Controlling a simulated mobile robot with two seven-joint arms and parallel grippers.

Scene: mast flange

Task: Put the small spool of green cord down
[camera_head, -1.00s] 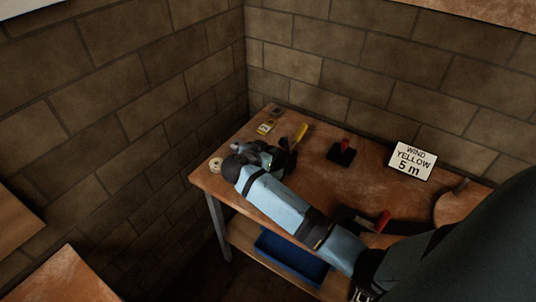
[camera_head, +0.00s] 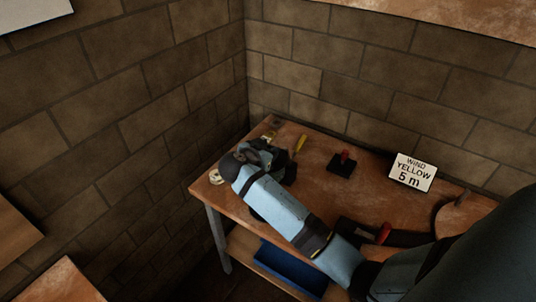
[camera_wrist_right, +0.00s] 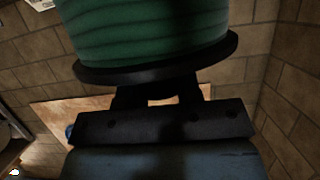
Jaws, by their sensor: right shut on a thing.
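The spool of green cord (camera_wrist_right: 150,28) fills the top of the right wrist view, green windings above a dark flange. My right gripper (camera_wrist_right: 155,92) is shut on it, with its dark fingers just under the flange. In the head view my right gripper (camera_head: 268,156) is over the far left part of the workbench (camera_head: 320,195), and the spool is hidden or too dark to make out there. I cannot tell how high the spool is above the bench top. My left gripper is in neither view.
A sign reading "WIND YELLOW 5 m" (camera_head: 411,172) stands at the back right. A blue bin (camera_head: 290,268) is on the shelf below.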

